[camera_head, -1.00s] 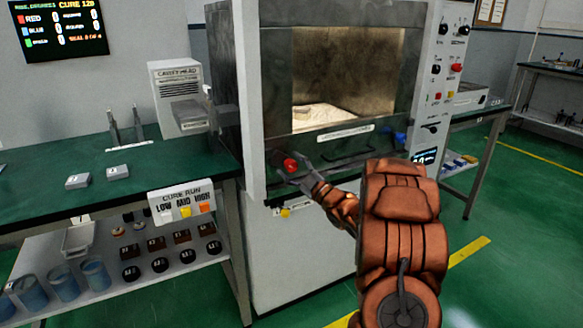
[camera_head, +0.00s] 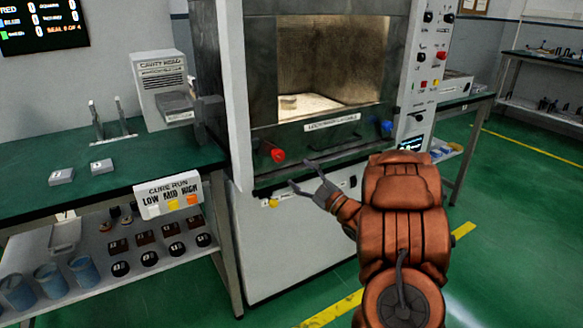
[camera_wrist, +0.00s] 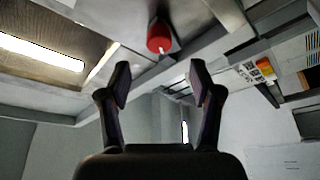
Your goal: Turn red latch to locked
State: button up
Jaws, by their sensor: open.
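The red latch (camera_head: 278,155) is a round red knob on the left part of the microwave generator's front, below the lit cavity. In the wrist view the red latch (camera_wrist: 159,37) is beyond the fingertips, near the top centre, with a small white mark on its face. My gripper (camera_head: 300,174) is open and empty, in front of the cabinet, to the right of and below the latch, apart from it. The wrist view shows my gripper (camera_wrist: 158,80) with both fingers spread and nothing between them. The lock wording near the latch cannot be read.
A blue knob (camera_head: 387,127) is on the right of the same front. A dark handle bar runs between the knobs. A green bench (camera_head: 120,180) with a cure-run button box (camera_head: 168,197) stands on the left. A control panel (camera_head: 427,60) is on the right. Green floor is clear at right.

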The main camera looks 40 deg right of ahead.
jog(key=shift+v, duration=1.2)
